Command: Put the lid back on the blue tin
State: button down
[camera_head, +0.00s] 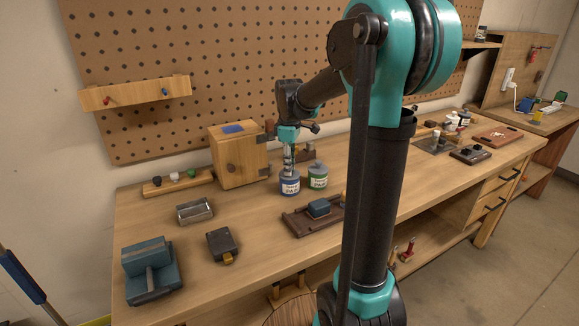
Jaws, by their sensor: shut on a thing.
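The blue tin (289,188) stands upright on the workbench, left of the middle, with a white label on its front. My gripper (289,172) points straight down right over it. It is shut on a small grey lid (289,178) at the tin's top. The lid looks in line with the tin, but at this size I cannot tell whether it is seated on the rim or just above it. The fingertips are small and partly merge with the lid.
A green-labelled tin (317,179) with a grey top stands close on the right. A wooden box (238,158) stands behind left. A brown tray with a blue block (318,208) lies in front right.

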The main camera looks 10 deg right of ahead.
jog(key=c, duration=0.8)
grip_release()
jog(key=shift+r, duration=3.45)
jog(key=shift+c, duration=0.6)
grip_shut()
jog(key=shift+f, duration=0.25)
